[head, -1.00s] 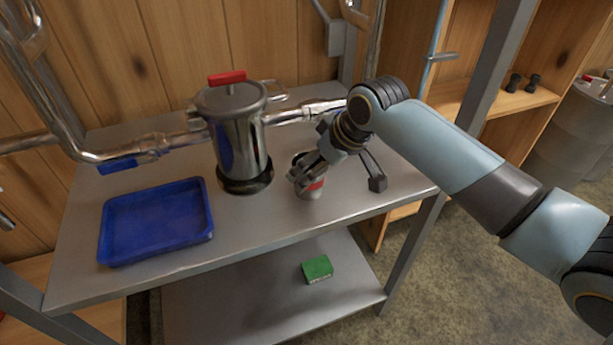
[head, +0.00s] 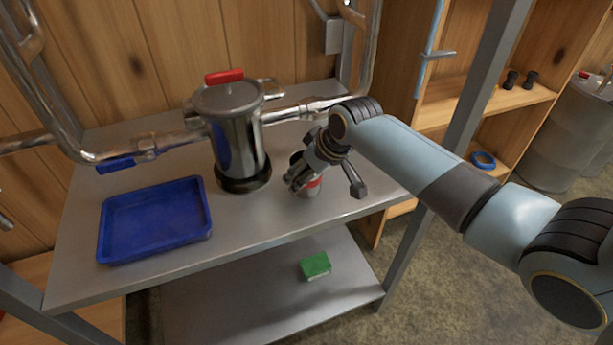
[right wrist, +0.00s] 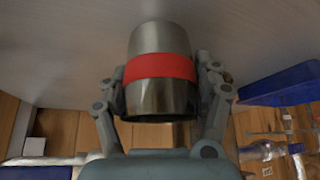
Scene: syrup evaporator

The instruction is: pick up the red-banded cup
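The red-banded cup (head: 313,188) is a small metal cup near the right front of the steel table, beside the pot. My right gripper (head: 303,178) is at the cup, with its fingers around it and hiding part of it. In the right wrist view the cup (right wrist: 160,88) sits centred between the two fingers (right wrist: 161,85), which appear to press on its sides at the red band (right wrist: 160,66). The cup appears upright and at table level; any gap under it cannot be made out. My left gripper is not in view.
A lidded metal pot (head: 238,140) with a red handle stands left of the cup, close to my gripper. A blue tray (head: 103,240) lies farther left. Pipes (head: 180,139) run behind. A green box (head: 316,265) sits on the lower shelf (head: 240,300).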

